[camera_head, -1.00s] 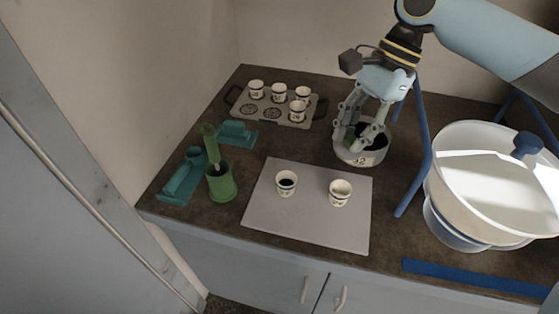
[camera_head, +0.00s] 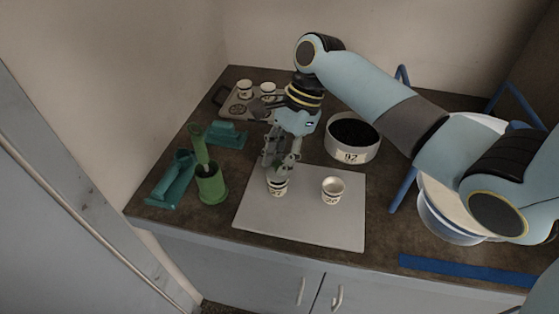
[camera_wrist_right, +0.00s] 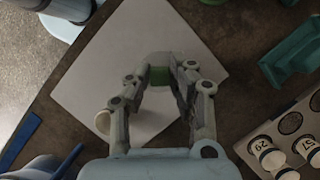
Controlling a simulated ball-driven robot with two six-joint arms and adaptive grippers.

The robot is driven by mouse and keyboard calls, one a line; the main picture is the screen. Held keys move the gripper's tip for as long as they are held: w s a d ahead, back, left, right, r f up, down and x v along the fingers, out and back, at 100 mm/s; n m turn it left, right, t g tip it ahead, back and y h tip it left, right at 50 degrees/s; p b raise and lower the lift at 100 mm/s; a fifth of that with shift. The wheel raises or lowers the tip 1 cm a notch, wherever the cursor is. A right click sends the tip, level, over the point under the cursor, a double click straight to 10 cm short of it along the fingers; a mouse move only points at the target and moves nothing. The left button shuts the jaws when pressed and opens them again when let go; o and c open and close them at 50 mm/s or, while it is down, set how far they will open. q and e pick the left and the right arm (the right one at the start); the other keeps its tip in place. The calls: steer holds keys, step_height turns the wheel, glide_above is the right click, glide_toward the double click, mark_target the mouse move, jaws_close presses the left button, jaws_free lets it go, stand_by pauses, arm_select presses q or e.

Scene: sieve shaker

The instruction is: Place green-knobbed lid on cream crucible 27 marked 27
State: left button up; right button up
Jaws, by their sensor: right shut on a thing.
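My right gripper (camera_head: 277,166) points down over the left cream crucible (camera_head: 278,190) on the grey mat (camera_head: 318,225). It is shut on the lid's green knob (camera_wrist_right: 160,75), which shows between the fingertips in the wrist view. The lid's disc is mostly hidden, and I cannot tell whether it touches the crucible's rim. The crucible's dark mark is too small to read. A second cream crucible (camera_head: 332,190) stands upright to the right on the mat, partly hidden by a finger in the wrist view (camera_wrist_right: 103,122). My left gripper is not in view.
A pan (camera_head: 352,152) marked 92 with dark contents stands behind the mat. A rack (camera_head: 225,113) with cream crucibles is at the back left. A green pot (camera_head: 212,188) and teal holders (camera_head: 170,188) stand left. A large bowl (camera_head: 450,225) stands right. The mat's front is clear.

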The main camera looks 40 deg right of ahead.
steer(key=shift+f, duration=0.3)
steer(key=shift+f, duration=0.1)
steer(key=shift+f, duration=0.25)
steer(key=o, duration=0.8)
steer(key=shift+o, duration=0.2)
steer(key=shift+r, duration=0.15)
steer(key=v, duration=1.2)
steer(key=shift+r+p, duration=0.25)
steer(key=shift+p, duration=0.1)
